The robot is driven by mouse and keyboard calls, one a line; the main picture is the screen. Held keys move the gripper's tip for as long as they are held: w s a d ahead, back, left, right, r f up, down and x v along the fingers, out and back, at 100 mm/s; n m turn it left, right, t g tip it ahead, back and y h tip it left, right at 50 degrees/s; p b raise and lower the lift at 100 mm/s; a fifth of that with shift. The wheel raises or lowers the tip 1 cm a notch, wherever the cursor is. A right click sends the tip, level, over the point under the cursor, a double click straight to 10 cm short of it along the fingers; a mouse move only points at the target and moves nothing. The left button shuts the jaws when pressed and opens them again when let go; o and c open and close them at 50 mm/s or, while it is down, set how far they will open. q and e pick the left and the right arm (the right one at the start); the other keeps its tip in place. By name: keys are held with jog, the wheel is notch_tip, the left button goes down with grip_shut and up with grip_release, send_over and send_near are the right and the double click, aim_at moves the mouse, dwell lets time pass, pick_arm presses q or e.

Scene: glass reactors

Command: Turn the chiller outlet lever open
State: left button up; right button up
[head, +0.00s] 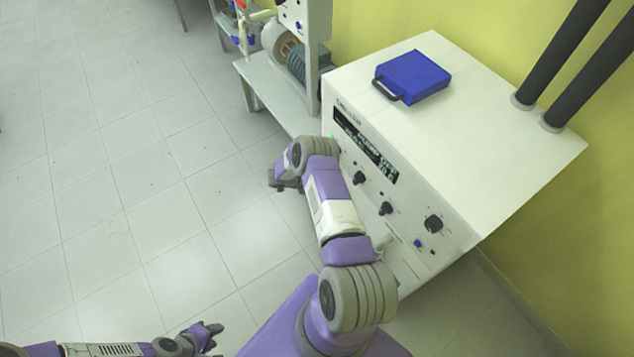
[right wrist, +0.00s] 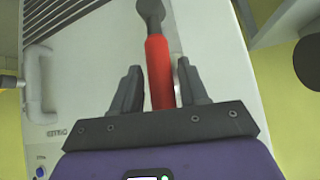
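The chiller is the white cabinet (head: 465,135) with a dark display and knobs on its front. In the right wrist view a red lever (right wrist: 160,75) with a grey hub end stands in front of the chiller's pale side (right wrist: 95,65). My right gripper (right wrist: 158,85) is open, with one finger on each side of the red lever; narrow gaps show beside it. In the head view the right gripper (head: 284,178) is partly hidden behind my arm, and the lever is hidden. My left gripper (head: 214,336) is open and empty, over the floor at the bottom.
A blue case (head: 413,76) lies on the chiller's top. Two black hoses (head: 565,50) rise from its back right. A grey bench (head: 270,95) with a pump stands beyond the chiller. Tiled floor on the left is free. A yellow wall (head: 460,25) is behind.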

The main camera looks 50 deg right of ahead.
jog(key=shift+o, duration=0.4)
jog(key=shift+r, duration=0.15)
jog(key=shift+w+a+r, duration=0.2)
jog(key=shift+a+r, duration=0.05)
jog(key=shift+a, duration=0.05)
jog(key=p+v, duration=0.2)
jog(key=v, duration=0.4)
jog(key=shift+a+r, duration=0.2)
